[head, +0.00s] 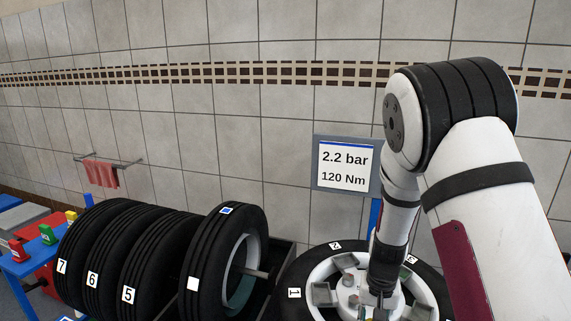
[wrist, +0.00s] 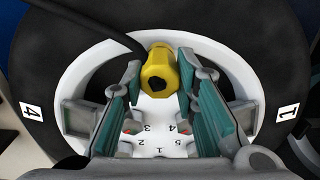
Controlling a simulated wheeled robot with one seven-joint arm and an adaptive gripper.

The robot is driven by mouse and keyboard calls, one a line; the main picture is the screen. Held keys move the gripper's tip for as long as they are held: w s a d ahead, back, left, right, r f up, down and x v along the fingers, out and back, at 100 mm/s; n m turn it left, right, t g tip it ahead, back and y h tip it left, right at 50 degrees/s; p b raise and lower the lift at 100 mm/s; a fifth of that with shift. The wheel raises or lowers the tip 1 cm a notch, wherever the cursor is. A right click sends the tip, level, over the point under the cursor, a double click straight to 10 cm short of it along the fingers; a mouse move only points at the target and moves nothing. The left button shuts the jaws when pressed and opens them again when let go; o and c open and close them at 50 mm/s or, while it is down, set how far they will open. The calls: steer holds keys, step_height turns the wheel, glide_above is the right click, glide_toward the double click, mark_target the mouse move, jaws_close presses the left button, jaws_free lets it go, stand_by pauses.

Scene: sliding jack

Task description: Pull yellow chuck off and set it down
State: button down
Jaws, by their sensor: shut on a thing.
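The yellow chuck (wrist: 168,72) is at the top middle of the wrist view, between the fingertips of my gripper (wrist: 161,66). My gripper is shut on it, with one teal-padded finger on each side. A black hose (wrist: 112,38) runs from the chuck to the upper left. The chuck is over the white rim of a black-tyred wheel (wrist: 286,70); whether it touches a valve there is hidden. In the head view my gripper (head: 381,288) reaches down over the same wheel (head: 296,272), and the chuck cannot be made out.
Several upright tyres (head: 95,245) stand on a rack to the left of the wheel. A sign (head: 346,165) reading 2.2 bar and 120 Nm stands behind it. A blue bench (head: 35,262) with small coloured items is at the far left. Numbered marks show on the hub (wrist: 155,140).

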steer(key=shift+r, duration=0.25)
stand_by(0.3)
steer(key=shift+r+p, duration=0.6)
steer(key=shift+r, duration=0.8)
